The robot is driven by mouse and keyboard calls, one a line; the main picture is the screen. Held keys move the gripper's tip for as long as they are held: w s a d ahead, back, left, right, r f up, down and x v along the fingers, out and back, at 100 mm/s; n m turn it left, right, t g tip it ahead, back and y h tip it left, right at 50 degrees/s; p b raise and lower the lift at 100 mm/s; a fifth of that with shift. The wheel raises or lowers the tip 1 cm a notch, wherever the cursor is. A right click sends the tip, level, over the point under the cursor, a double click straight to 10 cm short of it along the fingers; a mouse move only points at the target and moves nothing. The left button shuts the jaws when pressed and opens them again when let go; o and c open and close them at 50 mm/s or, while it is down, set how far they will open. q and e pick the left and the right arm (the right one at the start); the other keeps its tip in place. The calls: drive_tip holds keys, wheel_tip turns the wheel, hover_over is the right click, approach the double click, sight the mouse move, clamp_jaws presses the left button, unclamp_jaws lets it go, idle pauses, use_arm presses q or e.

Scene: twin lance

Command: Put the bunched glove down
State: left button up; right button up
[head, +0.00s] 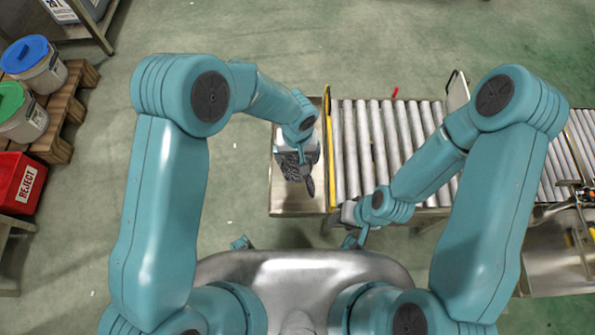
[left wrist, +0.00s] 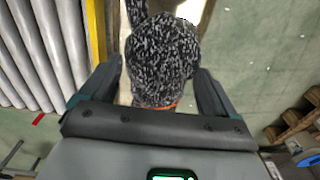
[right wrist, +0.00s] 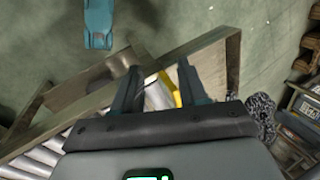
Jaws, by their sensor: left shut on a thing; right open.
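The bunched glove (head: 290,166) is dark grey with light speckles. In the left wrist view the glove (left wrist: 160,55) fills the space between the two fingers, with an orange edge at its near side. My left gripper (head: 303,172) is shut on it, over the metal table end (head: 283,206) left of the roller conveyor. I cannot tell whether the glove touches the metal. My right gripper (right wrist: 158,82) is open and empty near the conveyor's front left corner. The glove (right wrist: 263,108) also shows at the right of the right wrist view, outside those fingers.
A yellow strip (head: 331,130) stands between the metal table end and the rollers (head: 377,140). A red bin marked REJECT (head: 22,184) and lidded buckets (head: 35,65) on a pallet stand at far left. The green floor is clear behind.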

use_arm(q)
wheel_tip(320, 180, down, 11)
drive_tip(key=shift+r+b, duration=0.1)
drive_tip(key=shift+b, duration=0.85)
wheel_tip(320, 180, down, 4)
drive_tip(key=shift+f+b, duration=0.1)
drive_tip(key=shift+b, duration=0.4)
drive_tip(key=shift+c, duration=0.9)
drive_tip(key=o, duration=0.9)
wheel_tip(320, 180, up, 12)
drive_tip(key=p, duration=0.3)
drive_tip(key=s+a+f+h, duration=0.1)
drive_tip(key=s+a, duration=0.3)
drive_tip(key=s, duration=0.1)
drive_tip(key=s+a+f+n+h, duration=0.1)
drive_tip(key=s+a, duration=0.3)
drive_tip(key=s, duration=0.2)
drive_tip(key=s+a+f+n+h, duration=0.1)
drive_tip(key=s+a+h, duration=0.1)
drive_tip(key=s+a, duration=0.2)
drive_tip(key=shift+s, duration=0.7)
use_arm(e)
drive_tip(key=shift+a+f, duration=0.1)
drive_tip(key=shift+f, duration=0.2)
